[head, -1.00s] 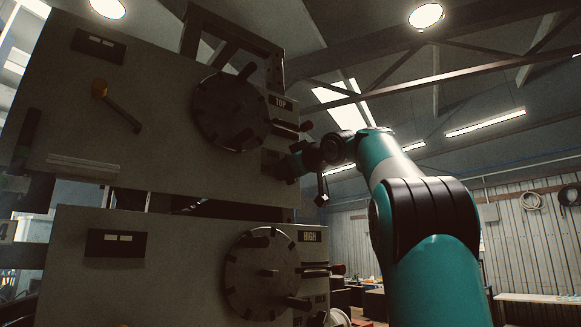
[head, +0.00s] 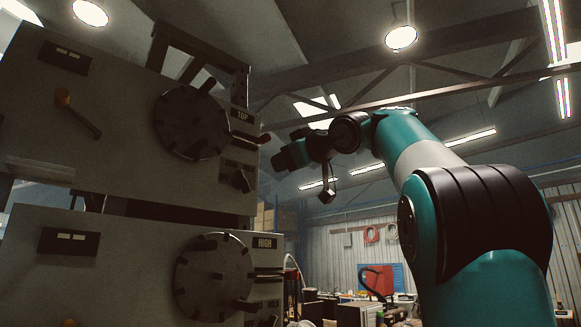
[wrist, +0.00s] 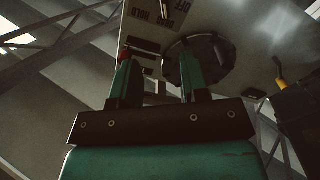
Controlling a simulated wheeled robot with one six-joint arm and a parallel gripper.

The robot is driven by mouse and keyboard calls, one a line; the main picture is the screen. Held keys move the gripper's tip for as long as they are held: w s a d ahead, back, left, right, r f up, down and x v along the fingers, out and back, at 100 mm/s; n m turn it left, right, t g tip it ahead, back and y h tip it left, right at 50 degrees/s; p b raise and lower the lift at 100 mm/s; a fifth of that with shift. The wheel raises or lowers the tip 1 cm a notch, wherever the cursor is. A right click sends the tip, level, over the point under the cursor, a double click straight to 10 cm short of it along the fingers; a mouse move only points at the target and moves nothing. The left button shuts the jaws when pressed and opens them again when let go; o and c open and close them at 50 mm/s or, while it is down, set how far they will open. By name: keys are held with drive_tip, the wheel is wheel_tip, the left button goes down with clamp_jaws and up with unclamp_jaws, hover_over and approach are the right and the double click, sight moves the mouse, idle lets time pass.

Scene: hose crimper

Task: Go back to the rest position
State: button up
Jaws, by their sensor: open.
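My gripper (head: 281,160) is to the right of the upper grey panel (head: 115,130) in the head view, apart from it in the picture. In the wrist view, the two green fingers of my gripper (wrist: 158,72) stand apart with nothing between them. The round dark dial (head: 192,122) of the upper panel, by the TOP label, also shows beyond the fingers in the wrist view (wrist: 207,62). A small dark knob (head: 241,181) sits low on the upper panel's right side.
A lower grey panel (head: 110,265) with a dial (head: 214,277) and a HIGH label stands below. Benches with clutter (head: 355,305) are at the back right. Open air lies between my arm and the panels.

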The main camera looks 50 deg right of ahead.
drive_tip(key=shift+s+a, duration=0.15)
drive_tip(key=shift+s, duration=0.05)
drive_tip(key=shift+a, duration=0.15)
idle(0.3)
